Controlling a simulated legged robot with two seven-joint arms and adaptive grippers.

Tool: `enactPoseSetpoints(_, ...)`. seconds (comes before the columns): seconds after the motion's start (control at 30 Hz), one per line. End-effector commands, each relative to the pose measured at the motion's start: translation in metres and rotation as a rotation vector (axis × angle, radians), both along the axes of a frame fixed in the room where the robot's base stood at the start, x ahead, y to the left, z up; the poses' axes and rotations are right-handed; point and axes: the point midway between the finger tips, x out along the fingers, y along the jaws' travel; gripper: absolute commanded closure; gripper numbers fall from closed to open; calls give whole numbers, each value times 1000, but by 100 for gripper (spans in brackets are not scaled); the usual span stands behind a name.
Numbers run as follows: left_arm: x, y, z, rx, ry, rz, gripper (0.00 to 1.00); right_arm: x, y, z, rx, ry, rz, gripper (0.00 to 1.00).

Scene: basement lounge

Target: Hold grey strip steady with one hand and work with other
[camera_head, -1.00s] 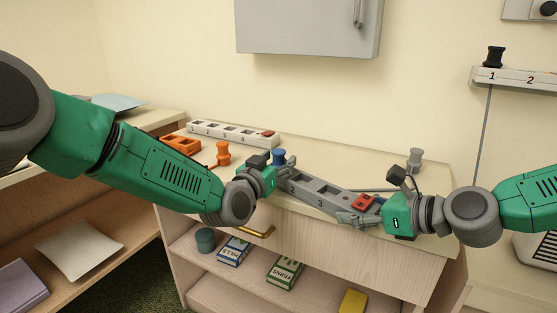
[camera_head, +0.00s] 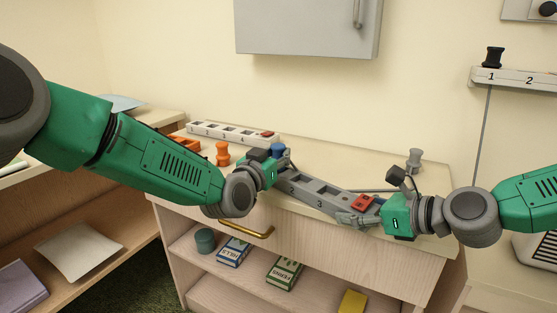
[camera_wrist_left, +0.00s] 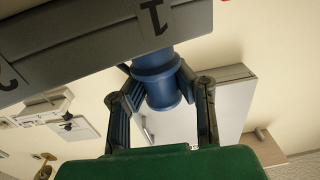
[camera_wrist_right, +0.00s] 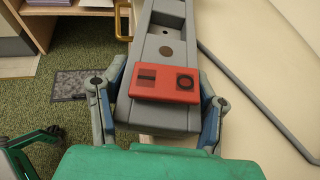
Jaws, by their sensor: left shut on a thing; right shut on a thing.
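The grey strip (camera_head: 322,192) lies along the front of the cabinet top, with numbered sockets and a red switch (camera_head: 363,202) at its right end. My right gripper (camera_head: 367,211) is shut on that switch end; in the right wrist view its fingers straddle the grey strip (camera_wrist_right: 165,50) beside the red switch (camera_wrist_right: 164,83). My left gripper (camera_head: 274,164) is shut on a blue plug (camera_head: 278,149) at the strip's left end. In the left wrist view the blue plug (camera_wrist_left: 156,75) sits between the fingers, against the strip near number 1. Whether it is seated in a socket cannot be told.
A white strip (camera_head: 215,129) with a red switch lies at the back, near an orange block (camera_head: 184,144) and an orange plug (camera_head: 222,154). A grey plug (camera_head: 413,161) stands at the right. A brass handle (camera_head: 246,229) projects from the front. The back middle is clear.

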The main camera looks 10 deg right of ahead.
Motion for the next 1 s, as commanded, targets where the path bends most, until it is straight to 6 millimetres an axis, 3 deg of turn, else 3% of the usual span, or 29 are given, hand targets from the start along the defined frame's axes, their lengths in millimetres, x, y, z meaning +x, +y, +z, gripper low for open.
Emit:
enactPoseSetpoints(0.03,0,0,3,0,0,0,100,-3,0,-7,-3,16,2,93)
enactPoseSetpoints(1.0,0,0,60,1,2,0,100,-3,0,-7,-4,16,2,93)
